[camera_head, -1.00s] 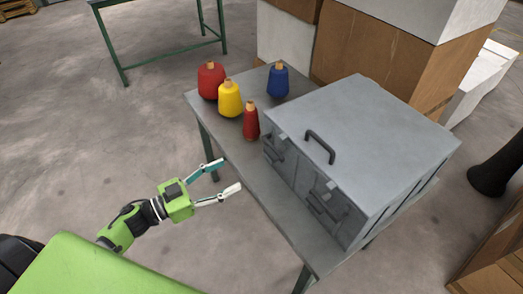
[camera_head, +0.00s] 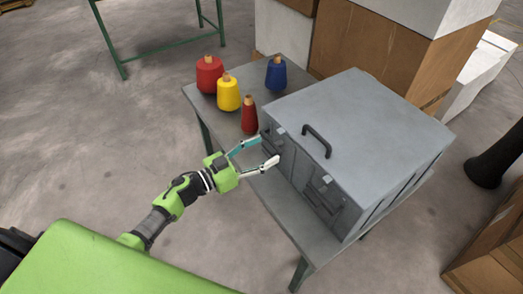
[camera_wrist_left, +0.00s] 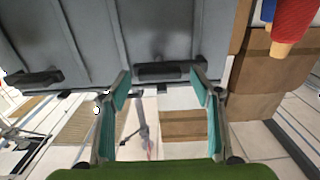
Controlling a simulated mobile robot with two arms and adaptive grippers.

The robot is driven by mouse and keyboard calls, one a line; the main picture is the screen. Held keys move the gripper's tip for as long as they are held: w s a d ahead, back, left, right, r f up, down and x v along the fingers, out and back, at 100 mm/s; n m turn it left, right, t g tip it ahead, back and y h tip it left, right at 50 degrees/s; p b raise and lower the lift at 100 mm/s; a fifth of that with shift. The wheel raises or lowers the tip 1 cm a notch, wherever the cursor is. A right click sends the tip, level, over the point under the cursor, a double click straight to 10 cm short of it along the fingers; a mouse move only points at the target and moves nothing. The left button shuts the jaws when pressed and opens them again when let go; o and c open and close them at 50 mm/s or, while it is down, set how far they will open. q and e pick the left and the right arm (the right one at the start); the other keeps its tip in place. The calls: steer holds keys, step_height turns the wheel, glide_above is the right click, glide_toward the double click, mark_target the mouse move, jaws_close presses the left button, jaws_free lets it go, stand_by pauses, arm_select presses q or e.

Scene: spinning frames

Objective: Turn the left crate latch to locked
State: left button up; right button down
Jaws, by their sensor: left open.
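The grey metal crate (camera_head: 365,130) stands on the table, with two sets of dark front fittings. The left latch area (camera_head: 280,140) is at the left end of the front face, partly behind my fingers; its setting cannot be told. The right latch (camera_head: 325,181) is farther right on the same face. My left gripper (camera_head: 266,152) is open and empty, its fingertips close to the left fittings. In the left wrist view, which looks inverted, a dark bar (camera_wrist_left: 168,71) on the crate lies between the open fingertips (camera_wrist_left: 161,80); contact cannot be told. My right gripper is out of view.
Red (camera_head: 209,75), yellow (camera_head: 228,96), blue (camera_head: 276,75) and small red (camera_head: 249,117) thread cones stand left of the crate on the grey table (camera_head: 297,222). Large boxes (camera_head: 390,55) stand behind.

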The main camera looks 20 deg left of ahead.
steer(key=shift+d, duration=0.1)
arm_select(q)
steer(key=c, duration=1.6)
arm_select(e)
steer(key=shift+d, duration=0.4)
